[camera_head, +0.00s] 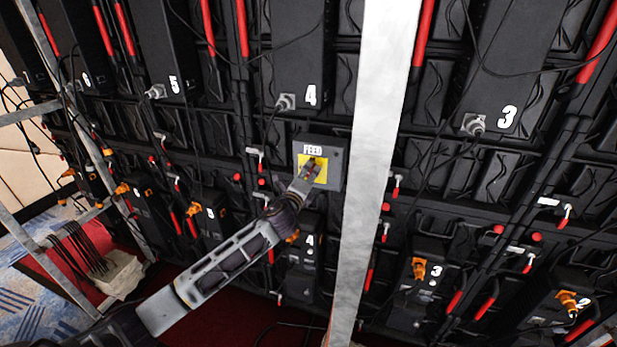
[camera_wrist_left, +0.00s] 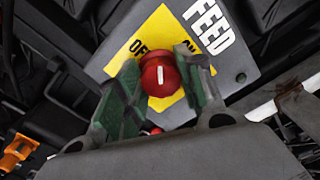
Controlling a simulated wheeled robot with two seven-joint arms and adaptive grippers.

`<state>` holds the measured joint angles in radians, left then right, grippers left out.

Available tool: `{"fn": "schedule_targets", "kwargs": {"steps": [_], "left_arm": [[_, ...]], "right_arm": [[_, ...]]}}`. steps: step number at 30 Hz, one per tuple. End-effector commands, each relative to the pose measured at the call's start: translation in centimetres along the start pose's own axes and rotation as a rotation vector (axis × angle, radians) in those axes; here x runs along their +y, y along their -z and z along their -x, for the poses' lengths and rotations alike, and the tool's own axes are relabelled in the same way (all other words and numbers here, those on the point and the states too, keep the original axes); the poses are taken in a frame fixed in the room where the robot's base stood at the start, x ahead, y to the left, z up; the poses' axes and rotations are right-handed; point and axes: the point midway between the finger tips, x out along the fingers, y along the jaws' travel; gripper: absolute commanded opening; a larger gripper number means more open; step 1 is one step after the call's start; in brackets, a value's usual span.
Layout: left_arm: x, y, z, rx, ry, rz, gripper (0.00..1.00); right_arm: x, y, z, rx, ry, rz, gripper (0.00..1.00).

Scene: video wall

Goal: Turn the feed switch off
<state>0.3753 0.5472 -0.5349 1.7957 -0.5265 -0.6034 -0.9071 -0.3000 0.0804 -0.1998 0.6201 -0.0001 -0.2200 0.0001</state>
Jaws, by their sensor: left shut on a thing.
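The feed switch box (camera_head: 334,152) is grey with a yellow plate (camera_head: 321,178) and the label FEED. It hangs on the black panel rack, left of a pale upright post. In the left wrist view, its red round knob (camera_wrist_left: 160,76) has a white mark that points up the picture, between the OFF and ON labels. My left gripper (camera_head: 312,170) reaches the plate and hides the knob in the head view. Its two green-padded fingers (camera_wrist_left: 163,88) are shut on the knob, one on each side. My right gripper is not in view.
The pale metal post (camera_head: 371,170) stands close to the right of the switch box. Numbered black units, red handles and hanging cables cover the rack. An orange plug (camera_wrist_left: 17,152) shows low in the left wrist view.

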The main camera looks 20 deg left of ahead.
Motion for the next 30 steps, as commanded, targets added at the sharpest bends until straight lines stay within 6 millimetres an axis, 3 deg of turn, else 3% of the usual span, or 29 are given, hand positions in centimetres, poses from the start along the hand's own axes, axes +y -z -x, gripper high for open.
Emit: {"fn": "schedule_targets", "kwargs": {"steps": [18, 30], "left_arm": [[0.31, 0.11, 0.03, -0.001, -0.003, 0.561, 0.13], [0.36, 0.13, 0.03, -0.001, -0.003, 0.729, 0.13]], "right_arm": [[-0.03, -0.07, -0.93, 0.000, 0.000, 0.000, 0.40], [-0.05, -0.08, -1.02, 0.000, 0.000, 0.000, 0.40]]}}
